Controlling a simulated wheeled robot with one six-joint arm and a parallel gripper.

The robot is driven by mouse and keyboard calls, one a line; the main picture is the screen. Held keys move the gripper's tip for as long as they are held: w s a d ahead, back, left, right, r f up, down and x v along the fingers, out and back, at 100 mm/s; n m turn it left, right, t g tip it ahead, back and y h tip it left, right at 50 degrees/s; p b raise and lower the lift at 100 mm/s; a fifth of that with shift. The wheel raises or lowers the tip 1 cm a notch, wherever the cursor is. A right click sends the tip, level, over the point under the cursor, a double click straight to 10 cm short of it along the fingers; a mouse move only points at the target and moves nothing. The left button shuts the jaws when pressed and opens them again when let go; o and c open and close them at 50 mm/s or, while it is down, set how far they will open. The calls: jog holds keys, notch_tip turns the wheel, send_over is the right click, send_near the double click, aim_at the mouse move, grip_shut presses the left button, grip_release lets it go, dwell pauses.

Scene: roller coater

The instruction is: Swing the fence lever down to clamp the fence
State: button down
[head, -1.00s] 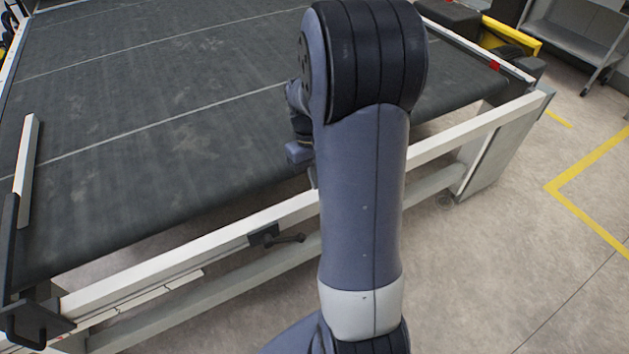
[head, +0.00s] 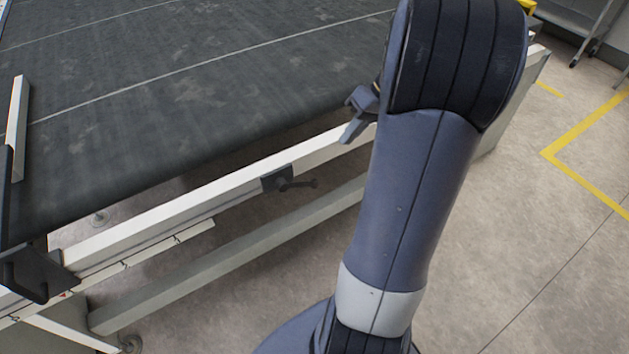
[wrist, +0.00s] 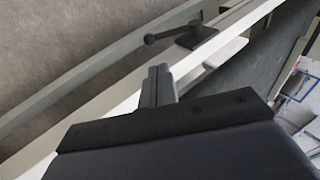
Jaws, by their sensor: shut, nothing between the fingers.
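A small dark lever (head: 302,184) juts to the right from a black block (head: 277,179) on the white front rail of the machine. In the wrist view the lever (wrist: 168,36) ends in a rounded knob and the block (wrist: 196,38) sits on the rail beyond my fingers. My gripper (head: 352,130) is partly hidden behind my arm in the head view, over the rail to the right of the lever. In the wrist view my gripper (wrist: 158,72) is shut and empty, with its fingertips apart from the lever.
A wide dark belt (head: 190,110) lies behind the white rail (head: 150,226). A lower grey beam (head: 230,255) runs below it. At the left are a black bracket with a handle (head: 38,272) and a white bar (head: 16,125). Open floor (head: 530,260) lies to the right.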

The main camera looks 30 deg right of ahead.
aim_at(319, 185)
jog(key=x, duration=1.4)
jog(key=shift+b, duration=0.3)
notch_tip(319, 185, down, 3)
jog(key=y+b, duration=0.2)
jog(key=shift+r+y+b, duration=0.25)
jog(key=shift+y+b, duration=0.05)
jog(key=shift+b, duration=0.1)
jog(key=f+y+b, duration=0.1)
jog(key=a+f+y+b, duration=0.1)
jog(key=y+b, duration=0.1)
jog(key=shift+a+f+m, duration=0.15)
jog(key=shift+f+m, duration=0.05)
jog(key=shift+m, duration=0.2)
jog(key=shift+s+b+x, duration=0.25)
jog(key=shift+b+x, duration=0.75)
jog(key=shift+x, duration=0.05)
jog(key=shift+s+b+x, duration=0.2)
jog(key=shift+b+x, duration=0.8)
jog(key=shift+a+f+y, duration=0.1)
jog(key=shift+f+y, duration=0.1)
jog(key=shift+y, duration=0.1)
